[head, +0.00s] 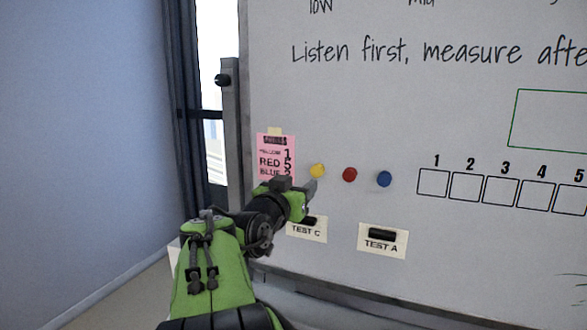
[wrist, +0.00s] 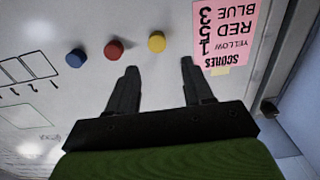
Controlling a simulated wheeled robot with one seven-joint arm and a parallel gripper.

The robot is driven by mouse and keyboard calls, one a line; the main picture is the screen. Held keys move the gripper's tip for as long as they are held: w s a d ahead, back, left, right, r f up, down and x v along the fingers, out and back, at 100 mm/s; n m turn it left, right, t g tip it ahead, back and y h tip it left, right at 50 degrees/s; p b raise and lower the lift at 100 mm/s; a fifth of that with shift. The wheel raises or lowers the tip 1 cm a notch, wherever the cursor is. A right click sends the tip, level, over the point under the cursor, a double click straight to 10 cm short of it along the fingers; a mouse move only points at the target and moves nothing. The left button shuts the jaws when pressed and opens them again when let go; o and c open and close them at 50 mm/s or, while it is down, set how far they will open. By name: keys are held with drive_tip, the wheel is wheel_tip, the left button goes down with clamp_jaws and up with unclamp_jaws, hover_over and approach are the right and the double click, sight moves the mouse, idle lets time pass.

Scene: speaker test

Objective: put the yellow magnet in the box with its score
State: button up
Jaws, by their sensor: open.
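The yellow magnet (head: 318,171) is on the whiteboard, left of the red magnet (head: 350,174) and the blue magnet (head: 384,179). In the wrist view, which is upside down, the yellow magnet (wrist: 157,41) lies just beyond the fingertips, between their lines. My gripper (wrist: 159,66) is open and empty; in the head view my gripper (head: 298,187) is just below left of the yellow magnet. The pink score note (head: 270,153) lists yellow 1, red 5 and, in the wrist view, blue 3. Box 1 (head: 432,183) is an empty drawn square right of the magnets.
Boxes 2 (head: 466,187) to 5 continue right in a row, empty. Cards TEST C (head: 307,231) and TEST A (head: 382,241) with dark pieces are below the magnets. The board's frame (head: 236,150) is at left. The board between the blue magnet and box 1 is clear.

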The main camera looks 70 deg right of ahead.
sight(316, 172)
drive_tip(key=d+p, duration=0.1)
drive_tip(key=d, duration=0.2)
drive_tip(key=s+d+p, duration=0.1)
drive_tip(key=d+p, duration=0.1)
drive_tip(key=d, duration=0.1)
drive_tip(key=d+p, duration=0.1)
drive_tip(key=d, duration=0.2)
drive_tip(key=shift+s, duration=0.25)
drive_tip(key=shift+d, duration=0.2)
drive_tip(key=shift+w, duration=0.1)
drive_tip(key=c, duration=0.8)
